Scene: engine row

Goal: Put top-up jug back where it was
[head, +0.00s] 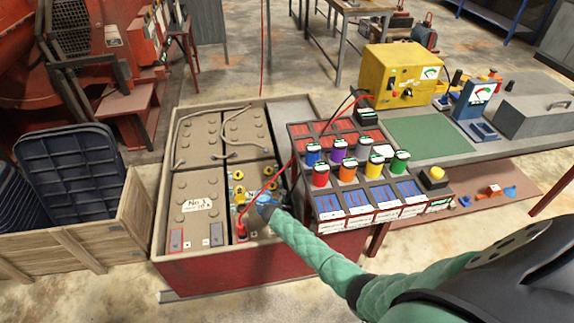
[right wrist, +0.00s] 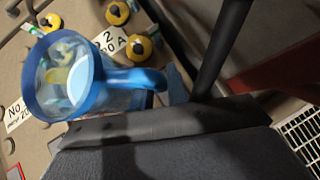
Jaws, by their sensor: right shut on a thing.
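The top-up jug (right wrist: 68,75) is clear with a blue rim and a blue handle. In the right wrist view it is over the battery (right wrist: 30,75) labelled No. 2, among yellow caps. In the head view the jug (head: 265,198) is small and partly covered by my right gripper (head: 270,208), whose green-sleeved arm comes in from the lower right. My right gripper (right wrist: 172,92) is shut on the jug at its handle; the dark fingers hide part of the grip. I cannot tell how far the jug is above the battery. My left gripper is not in view.
A box (head: 157,200) holds several batteries with cables. To its right is a rack (head: 330,222) of coloured pots. Beyond stand a yellow meter box (head: 398,75), a green mat (head: 430,136) and a blue meter (head: 474,98). A wooden crate (head: 133,212) with dark trays stands at the left.

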